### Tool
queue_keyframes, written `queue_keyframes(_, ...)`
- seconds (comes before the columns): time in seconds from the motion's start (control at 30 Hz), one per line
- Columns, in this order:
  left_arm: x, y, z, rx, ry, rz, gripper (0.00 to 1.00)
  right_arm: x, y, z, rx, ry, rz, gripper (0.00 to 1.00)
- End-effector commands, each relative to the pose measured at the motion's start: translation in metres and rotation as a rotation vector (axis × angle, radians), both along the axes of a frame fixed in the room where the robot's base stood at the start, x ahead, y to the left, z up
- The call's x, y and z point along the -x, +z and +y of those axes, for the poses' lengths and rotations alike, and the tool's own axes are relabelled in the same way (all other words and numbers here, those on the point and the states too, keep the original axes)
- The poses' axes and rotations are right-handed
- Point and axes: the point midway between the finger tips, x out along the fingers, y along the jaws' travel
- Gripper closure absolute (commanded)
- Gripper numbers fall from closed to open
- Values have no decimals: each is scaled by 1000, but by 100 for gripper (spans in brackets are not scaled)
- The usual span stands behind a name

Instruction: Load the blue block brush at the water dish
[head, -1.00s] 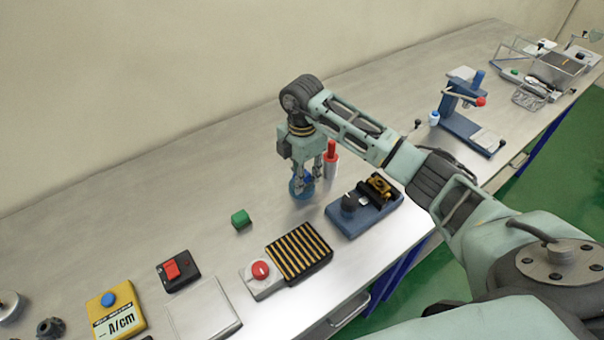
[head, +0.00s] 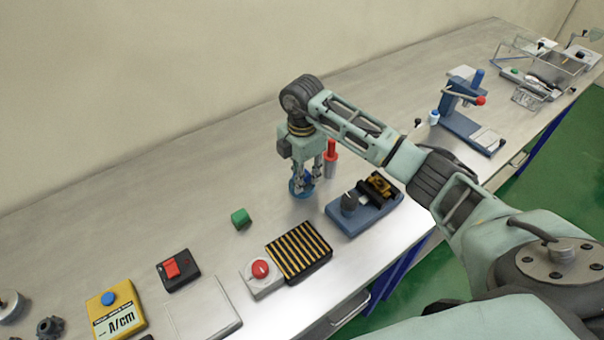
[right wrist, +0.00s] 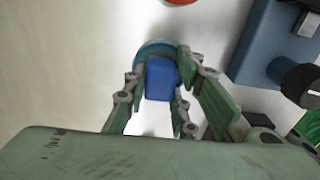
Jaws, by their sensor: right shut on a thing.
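My right gripper (head: 308,183) points down at the middle of the bench, shut on the blue block brush (right wrist: 160,80), which shows between the fingers in the right wrist view. In the head view a bit of the blue brush (head: 308,176) shows between the fingers. The water dish (head: 297,194) is a round blue dish directly below the gripper, and its rim (right wrist: 152,46) shows behind the brush in the right wrist view. The fingers hide much of the dish, so I cannot tell whether the brush touches its inside. My left gripper is out of view.
A red-topped cylinder (head: 331,160) stands close beside the gripper. A blue device with a dark knob (head: 366,208) is to the right. The bench behind is clear.

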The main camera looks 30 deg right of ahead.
Motion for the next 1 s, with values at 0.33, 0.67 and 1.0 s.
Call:
queue_keyframes(0.33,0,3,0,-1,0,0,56,1,3,0,1,1,3,97)
queue_keyframes(0.67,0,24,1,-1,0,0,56,0,30,0,1,1,1,97)
queue_keyframes(1.0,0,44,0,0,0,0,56,0,57,0,0,1,0,97)
